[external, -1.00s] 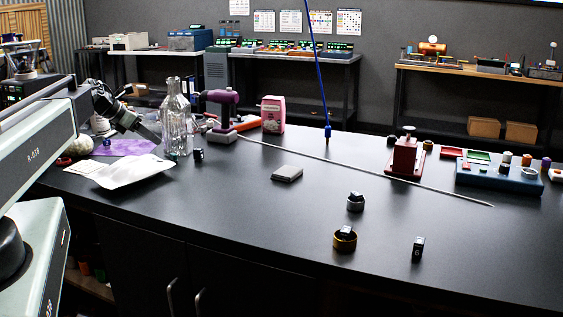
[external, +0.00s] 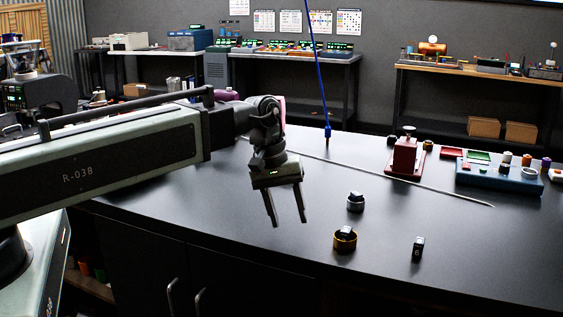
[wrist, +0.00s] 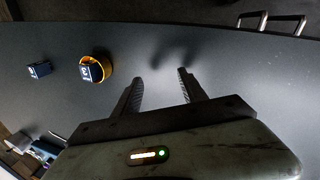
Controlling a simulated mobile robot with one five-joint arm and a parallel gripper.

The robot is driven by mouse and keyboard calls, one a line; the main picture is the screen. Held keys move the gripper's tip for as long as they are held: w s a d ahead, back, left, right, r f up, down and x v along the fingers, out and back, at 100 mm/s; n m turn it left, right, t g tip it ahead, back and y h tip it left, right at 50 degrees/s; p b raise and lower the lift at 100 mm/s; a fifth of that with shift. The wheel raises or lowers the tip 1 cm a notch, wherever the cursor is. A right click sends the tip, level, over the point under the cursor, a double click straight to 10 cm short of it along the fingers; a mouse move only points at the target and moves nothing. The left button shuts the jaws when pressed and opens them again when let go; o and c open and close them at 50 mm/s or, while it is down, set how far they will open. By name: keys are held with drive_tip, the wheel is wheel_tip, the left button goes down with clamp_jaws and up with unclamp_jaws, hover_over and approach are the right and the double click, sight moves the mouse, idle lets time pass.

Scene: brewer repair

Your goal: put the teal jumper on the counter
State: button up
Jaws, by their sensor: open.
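I cannot make out a teal jumper in either view. The dark counter (external: 455,225) fills the middle of the external view, and its top also spans the wrist view (wrist: 222,62). My gripper (external: 289,222) points down above the counter, left of the gold ring, with its two fingers apart and nothing between them. In the wrist view my gripper (wrist: 160,76) is also open, with bare counter past its fingertips.
A red press (external: 405,158) and a blue box (external: 495,177) are farther back. A thin rod (external: 440,192) crosses the counter.

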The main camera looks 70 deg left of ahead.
drive_tip(key=s+d+m+g, duration=0.1)
drive_tip(key=s+d+m, duration=0.1)
drive_tip(key=d+m, duration=0.4)
drive_tip(key=s+d+m+g+y, duration=0.1)
drive_tip(key=d+m, duration=0.5)
drive_tip(key=d, duration=0.7)
drive_tip(key=shift+s+d+f+y, duration=0.3)
drive_tip(key=shift+s+d, duration=0.05)
drive_tip(key=shift+s, duration=0.1)
